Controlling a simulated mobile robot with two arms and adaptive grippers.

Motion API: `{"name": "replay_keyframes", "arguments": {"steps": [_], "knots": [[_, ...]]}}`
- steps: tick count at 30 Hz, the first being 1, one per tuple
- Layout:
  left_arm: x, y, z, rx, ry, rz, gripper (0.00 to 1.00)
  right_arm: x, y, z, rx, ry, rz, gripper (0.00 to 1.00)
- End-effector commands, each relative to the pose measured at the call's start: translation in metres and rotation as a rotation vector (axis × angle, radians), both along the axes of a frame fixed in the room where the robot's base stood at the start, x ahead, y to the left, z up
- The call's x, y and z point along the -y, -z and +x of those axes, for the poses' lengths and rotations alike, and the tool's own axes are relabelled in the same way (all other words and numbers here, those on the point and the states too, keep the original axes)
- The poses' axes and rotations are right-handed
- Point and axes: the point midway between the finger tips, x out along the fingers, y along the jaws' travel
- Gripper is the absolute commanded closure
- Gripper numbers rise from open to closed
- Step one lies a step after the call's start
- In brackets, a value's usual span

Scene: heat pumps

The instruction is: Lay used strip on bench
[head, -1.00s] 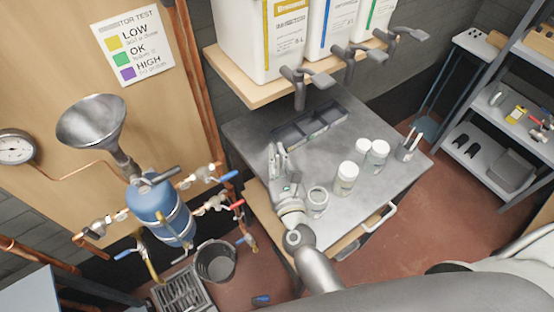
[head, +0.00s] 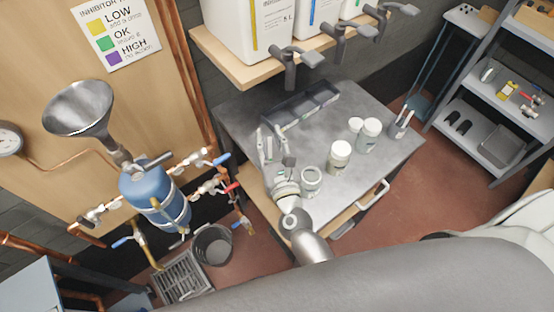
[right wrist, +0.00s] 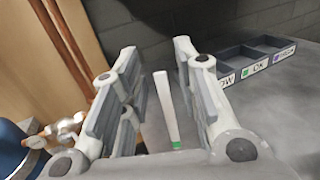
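The used strip (right wrist: 168,108) is thin and white with a green end. In the right wrist view it lies between the spread fingers of my right gripper (right wrist: 160,85), apart from both, and seems to rest on the grey bench (right wrist: 285,120). In the head view my right gripper (head: 274,148) is open, low over the left part of the bench (head: 390,152); the strip is too small to make out there. My left gripper is not in view.
A compartment tray (head: 303,108), labelled LOW, OK and HIGH in the wrist view, stands at the bench's back. An open jar (head: 311,182), a white-lidded jar (head: 339,157) and more jars stand right of my gripper. A funnel (head: 79,108) and blue vessel (head: 154,200) are left.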

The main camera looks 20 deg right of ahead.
Motion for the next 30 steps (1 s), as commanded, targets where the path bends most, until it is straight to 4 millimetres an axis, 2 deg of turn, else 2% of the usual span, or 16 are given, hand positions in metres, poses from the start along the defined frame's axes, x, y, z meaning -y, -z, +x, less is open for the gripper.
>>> {"name": "replay_keyframes", "arguments": {"steps": [1, 9, 15, 21, 30], "knots": [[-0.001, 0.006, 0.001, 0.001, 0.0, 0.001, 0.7, 0.0, 0.005, -0.01, -0.003, -0.001, 0.0, 0.71], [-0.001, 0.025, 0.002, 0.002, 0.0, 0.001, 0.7, -0.003, 0.006, -0.065, -0.003, -0.003, -0.001, 0.71], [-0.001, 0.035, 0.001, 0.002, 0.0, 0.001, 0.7, -0.004, 0.004, -0.096, -0.001, -0.002, -0.002, 0.71], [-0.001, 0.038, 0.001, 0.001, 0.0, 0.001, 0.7, -0.005, 0.001, -0.109, 0.0, -0.001, 0.0, 0.71], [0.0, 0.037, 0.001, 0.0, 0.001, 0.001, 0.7, -0.005, 0.001, -0.11, 0.0, 0.0, 0.0, 0.71]]}}
